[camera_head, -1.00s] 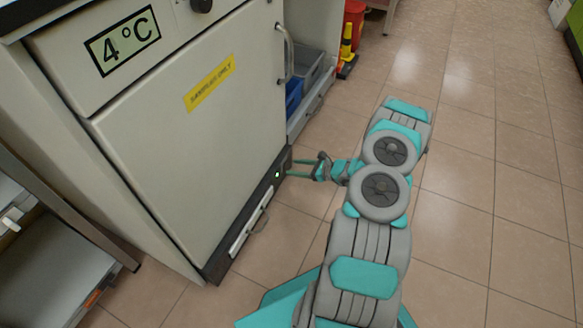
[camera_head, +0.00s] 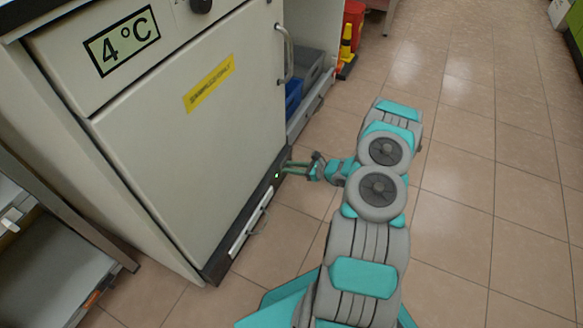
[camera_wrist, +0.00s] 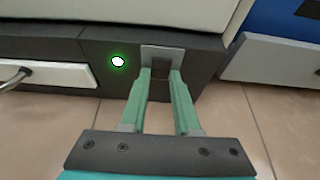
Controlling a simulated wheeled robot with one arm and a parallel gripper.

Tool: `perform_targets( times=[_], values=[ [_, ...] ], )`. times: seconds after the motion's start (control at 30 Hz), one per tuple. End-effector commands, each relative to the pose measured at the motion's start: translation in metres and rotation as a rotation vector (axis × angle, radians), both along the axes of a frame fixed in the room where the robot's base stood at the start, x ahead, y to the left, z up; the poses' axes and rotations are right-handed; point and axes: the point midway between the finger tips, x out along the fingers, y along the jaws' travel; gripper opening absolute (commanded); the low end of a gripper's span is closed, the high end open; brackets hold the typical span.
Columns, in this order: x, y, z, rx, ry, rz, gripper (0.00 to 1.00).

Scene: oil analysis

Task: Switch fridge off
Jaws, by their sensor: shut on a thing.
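The white fridge (camera_head: 190,150) stands at the left of the head view, with a 4 °C display (camera_head: 122,40) and a yellow label on its door. A glowing green light (camera_wrist: 118,61) sits on its dark base strip; it shows small in the head view. Right of the light, in the wrist view, is a grey plate with a dark switch (camera_wrist: 160,62). My gripper (camera_wrist: 160,76) reaches this switch with a finger on either side, shut on it. In the head view my gripper (camera_head: 286,168) is at the base's right end, low near the floor; the switch is hidden there.
A white grille panel (camera_head: 250,222) lies along the fridge base. Blue and grey bins (camera_head: 305,75) stand in a shelf beyond the fridge, with a yellow-black post behind. A metal shelf (camera_head: 50,265) is at the left. The tiled floor at right is clear.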

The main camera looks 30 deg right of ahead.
Motion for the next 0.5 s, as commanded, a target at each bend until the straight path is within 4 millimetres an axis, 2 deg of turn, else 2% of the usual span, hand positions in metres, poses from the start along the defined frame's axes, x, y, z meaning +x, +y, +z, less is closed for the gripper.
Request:
perform_targets(
  times=[0.5],
  values=[
    [0.0010,0.0006,0.0020,-0.033,0.040,0.003,0.00]
  ],
)
